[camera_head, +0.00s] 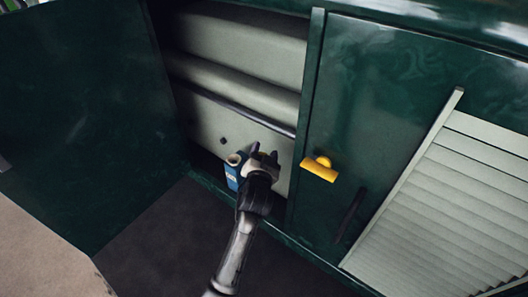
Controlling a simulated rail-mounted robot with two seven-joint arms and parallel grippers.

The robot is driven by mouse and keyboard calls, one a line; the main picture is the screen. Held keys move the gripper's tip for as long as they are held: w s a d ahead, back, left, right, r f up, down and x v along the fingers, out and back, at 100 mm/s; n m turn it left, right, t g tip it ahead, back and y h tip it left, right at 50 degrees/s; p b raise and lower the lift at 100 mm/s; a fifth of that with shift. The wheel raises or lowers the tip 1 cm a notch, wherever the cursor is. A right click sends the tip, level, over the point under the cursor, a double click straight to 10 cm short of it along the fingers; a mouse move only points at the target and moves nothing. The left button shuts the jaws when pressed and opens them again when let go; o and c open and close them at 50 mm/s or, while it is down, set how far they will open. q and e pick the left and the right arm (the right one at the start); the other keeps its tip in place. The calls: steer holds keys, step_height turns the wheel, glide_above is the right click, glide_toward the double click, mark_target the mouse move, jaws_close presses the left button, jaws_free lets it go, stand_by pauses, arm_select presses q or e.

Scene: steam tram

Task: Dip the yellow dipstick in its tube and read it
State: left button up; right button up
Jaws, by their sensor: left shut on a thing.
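My left gripper (262,160) reaches up from the bottom into the open compartment in the green tram side. It is shut on a small yellow piece that shows only as a patch between the fingers, which looks like the grip of the yellow dipstick (264,154). The fingers hide most of it, and its rod and any reading marks cannot be seen. The tube cannot be made out behind the gripper. My right gripper is not in view.
A blue container with a pale round top (233,172) stands just left of the gripper. A yellow handle (320,169) sticks out from the green panel (385,110) on the right. A pale pipe runs across the compartment above. The dark floor (170,250) is clear.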

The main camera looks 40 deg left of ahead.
arm_select(q)
steer(key=shift+f+b, duration=1.5)
steer(key=shift+f, duration=0.8)
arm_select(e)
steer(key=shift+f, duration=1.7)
arm_select(q)
steer(key=shift+f, duration=0.1)
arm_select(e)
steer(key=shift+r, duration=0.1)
arm_select(q)
step_height(320, 180, up, 23)
steer(key=p, duration=2.1)
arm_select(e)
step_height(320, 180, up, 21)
